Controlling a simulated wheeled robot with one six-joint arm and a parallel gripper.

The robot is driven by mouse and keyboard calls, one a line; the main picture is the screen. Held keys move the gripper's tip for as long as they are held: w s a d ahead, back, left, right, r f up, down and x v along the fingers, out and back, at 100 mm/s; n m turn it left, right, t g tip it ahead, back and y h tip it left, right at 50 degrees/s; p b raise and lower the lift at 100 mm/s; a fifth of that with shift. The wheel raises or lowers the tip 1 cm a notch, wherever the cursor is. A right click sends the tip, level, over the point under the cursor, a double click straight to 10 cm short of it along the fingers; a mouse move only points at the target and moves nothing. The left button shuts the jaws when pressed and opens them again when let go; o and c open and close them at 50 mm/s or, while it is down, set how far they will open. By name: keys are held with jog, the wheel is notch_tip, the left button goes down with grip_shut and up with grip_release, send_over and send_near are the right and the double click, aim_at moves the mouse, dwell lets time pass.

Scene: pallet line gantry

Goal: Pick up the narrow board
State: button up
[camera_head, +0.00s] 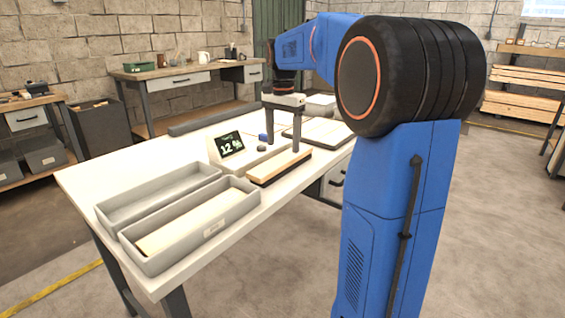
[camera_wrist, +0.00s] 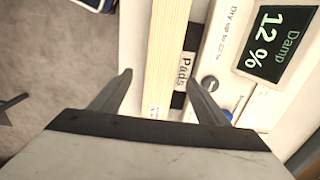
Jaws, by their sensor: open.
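The narrow board (camera_head: 281,166) is a light wooden strip lying on a dark base on the white workbench, in front of the damp meter. In the wrist view the board (camera_wrist: 166,50) runs lengthwise between my two fingers, with a black strip labelled "Pads" beside it. My gripper (camera_head: 283,148) points down over the board and is open. In the wrist view my gripper (camera_wrist: 160,78) has one finger on each side of the board, with a gap on both sides. I cannot tell whether the fingertips are lower than the board's top.
The damp meter (camera_head: 231,145) reads 12 % and stands close beside the board. Two long grey trays (camera_head: 213,211) lie at the bench's near left; the front one holds a pale board. A flat dark-edged panel (camera_head: 318,131) lies behind my gripper. A blue object (camera_wrist: 227,115) is near one finger.

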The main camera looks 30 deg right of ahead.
aim_at(283, 158)
jog(key=shift+w+f, duration=0.15)
jog(key=shift+f, duration=2.4)
jog(key=c, duration=1.3)
jog(key=shift+r, duration=0.1)
